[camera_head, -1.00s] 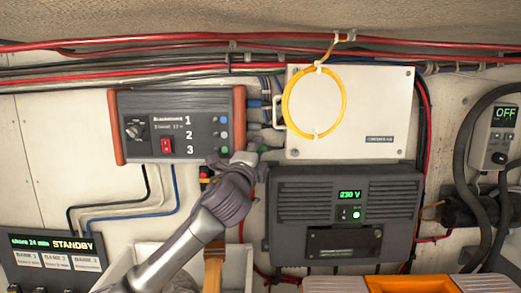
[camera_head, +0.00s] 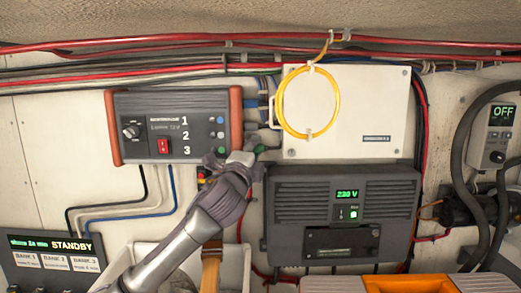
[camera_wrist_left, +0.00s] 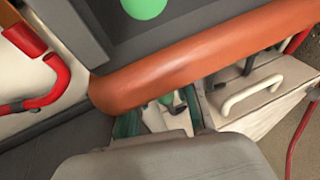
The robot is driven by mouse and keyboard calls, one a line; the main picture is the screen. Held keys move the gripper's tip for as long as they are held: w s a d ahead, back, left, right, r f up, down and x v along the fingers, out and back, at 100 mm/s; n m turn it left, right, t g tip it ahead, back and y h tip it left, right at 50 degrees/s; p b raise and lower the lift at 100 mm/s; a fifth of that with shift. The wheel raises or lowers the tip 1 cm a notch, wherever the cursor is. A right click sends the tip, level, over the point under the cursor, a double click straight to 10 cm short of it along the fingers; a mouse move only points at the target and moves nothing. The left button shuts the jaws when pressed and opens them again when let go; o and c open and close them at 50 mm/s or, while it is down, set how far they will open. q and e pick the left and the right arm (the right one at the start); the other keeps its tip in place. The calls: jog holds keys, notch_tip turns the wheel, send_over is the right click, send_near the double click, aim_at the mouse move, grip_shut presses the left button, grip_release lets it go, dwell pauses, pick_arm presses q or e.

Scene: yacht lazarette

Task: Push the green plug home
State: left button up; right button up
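The green plug (camera_head: 259,148) shows only as a small green piece at the right side of the control box (camera_head: 175,118), level with the number 3. My left gripper (camera_head: 242,157) is up against that lower right corner and covers most of the plug. In the left wrist view, green and white parts (camera_wrist_left: 170,101) show in the narrow gap between the box's orange edge (camera_wrist_left: 190,60) and a large grey part of my gripper. Whether the fingers are closed on the plug, and how deep it sits, is hidden. My right gripper is not in view.
Blue and grey plugs (camera_head: 262,120) sit above the green one. A white bin (camera_head: 237,262) is below.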

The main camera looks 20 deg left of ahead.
pick_arm(q)
jog(key=shift+a+f, duration=0.15)
jog(key=shift+a, duration=0.35)
jog(key=shift+s+d+f, duration=0.15)
jog(key=shift+s, duration=0.15)
jog(key=s+d, duration=0.1)
jog(key=s, duration=0.6)
jog(key=shift+s+r, duration=0.2)
jog(key=shift+r, duration=0.05)
